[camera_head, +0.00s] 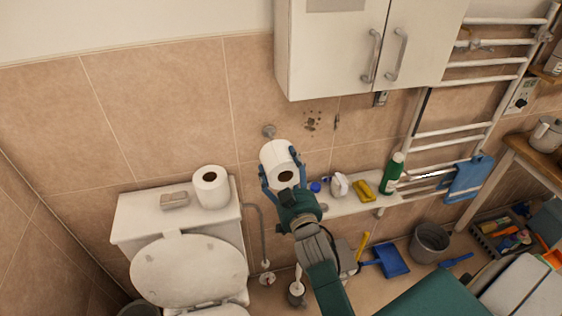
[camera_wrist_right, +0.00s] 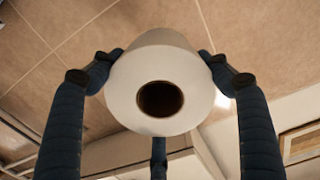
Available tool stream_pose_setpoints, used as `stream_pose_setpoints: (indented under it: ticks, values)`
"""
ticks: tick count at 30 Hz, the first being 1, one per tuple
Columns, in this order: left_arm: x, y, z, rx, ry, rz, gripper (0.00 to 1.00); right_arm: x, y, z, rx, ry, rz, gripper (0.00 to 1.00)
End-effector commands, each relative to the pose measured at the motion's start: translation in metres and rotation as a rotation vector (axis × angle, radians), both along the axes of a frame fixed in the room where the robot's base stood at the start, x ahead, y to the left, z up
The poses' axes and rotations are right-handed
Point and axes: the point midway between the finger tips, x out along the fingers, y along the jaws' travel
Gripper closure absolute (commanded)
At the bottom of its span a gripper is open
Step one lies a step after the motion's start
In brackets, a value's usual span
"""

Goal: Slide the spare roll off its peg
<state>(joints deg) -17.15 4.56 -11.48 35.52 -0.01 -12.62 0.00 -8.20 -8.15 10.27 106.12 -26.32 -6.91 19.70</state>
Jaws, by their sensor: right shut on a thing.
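My right gripper (camera_head: 280,178) is shut on a white paper roll (camera_head: 277,156), its blue fingers on either side of it. In the right wrist view the roll (camera_wrist_right: 160,90) sits between two fingertips, its dark core hole facing the camera; a third finger is below it. A round metal wall mount (camera_head: 268,130) shows just above and behind the roll in the head view. Whether a peg runs into the roll is hidden; no peg end shows in the dark hole. My left gripper is not in view.
Another white roll (camera_head: 211,187) stands on the toilet cistern (camera_head: 130,212) beside a soap dish (camera_head: 175,200). A wall cabinet (camera_head: 330,50) hangs above. A shelf (camera_head: 340,208) to the right holds a green bottle (camera_head: 391,175) and a yellow sponge (camera_head: 364,190).

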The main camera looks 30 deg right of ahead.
Motion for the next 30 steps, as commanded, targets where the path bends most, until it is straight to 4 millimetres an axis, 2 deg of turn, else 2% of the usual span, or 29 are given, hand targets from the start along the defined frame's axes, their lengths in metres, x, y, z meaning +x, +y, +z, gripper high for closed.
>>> stream_pose_setpoints:
  ticks: [18, 30]
  values:
    - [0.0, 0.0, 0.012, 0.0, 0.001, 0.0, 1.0, -0.041, 0.01, 0.001, 0.001, 0.0, 0.0, 0.38]
    - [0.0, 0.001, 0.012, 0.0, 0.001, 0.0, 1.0, -0.044, 0.013, -0.002, 0.005, 0.004, 0.001, 0.38]
